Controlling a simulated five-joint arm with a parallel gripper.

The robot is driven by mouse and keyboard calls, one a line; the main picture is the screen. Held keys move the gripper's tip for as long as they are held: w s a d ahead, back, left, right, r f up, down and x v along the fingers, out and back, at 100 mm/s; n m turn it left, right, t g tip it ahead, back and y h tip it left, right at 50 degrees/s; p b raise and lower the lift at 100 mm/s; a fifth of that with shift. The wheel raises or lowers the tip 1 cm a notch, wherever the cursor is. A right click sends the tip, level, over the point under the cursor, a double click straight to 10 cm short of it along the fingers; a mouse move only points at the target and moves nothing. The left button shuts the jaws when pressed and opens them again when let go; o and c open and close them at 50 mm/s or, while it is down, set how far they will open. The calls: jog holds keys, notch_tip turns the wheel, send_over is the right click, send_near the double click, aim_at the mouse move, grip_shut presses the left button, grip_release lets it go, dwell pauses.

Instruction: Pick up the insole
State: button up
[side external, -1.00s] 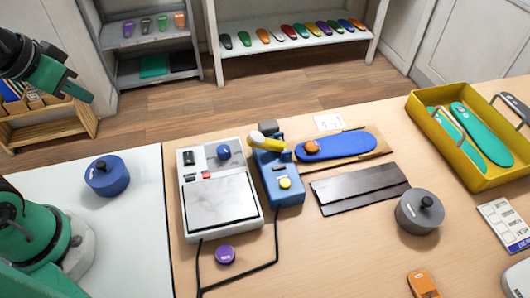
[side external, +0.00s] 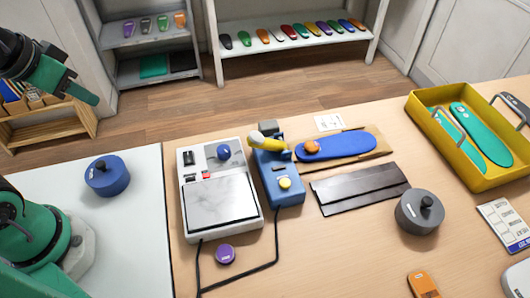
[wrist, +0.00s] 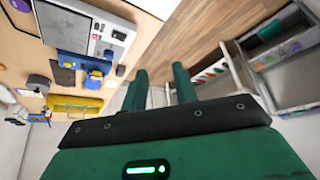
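A blue insole (side external: 352,144) lies on a brown sheet on the wooden table, right of the blue press, with a round orange-brown knob-like thing (side external: 311,147) on its left end. Two green insoles, one on the left (side external: 447,130) and one on the right (side external: 483,136), lie in the yellow tray (side external: 449,160). My gripper (side external: 82,92) is high at the upper left, far from all of them. In the wrist view my gripper's two fingers (wrist: 160,88) stand apart with nothing between them.
A white scale-like device (side external: 221,204) and a blue press (side external: 278,190) with a yellow handle stand mid-table. A dark flat plate (side external: 358,188), a grey round weight (side external: 420,211) and a blue round weight (side external: 106,175) stand around. Small coloured insoles (side external: 294,32) line the back shelf.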

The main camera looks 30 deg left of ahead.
jog(key=o, duration=1)
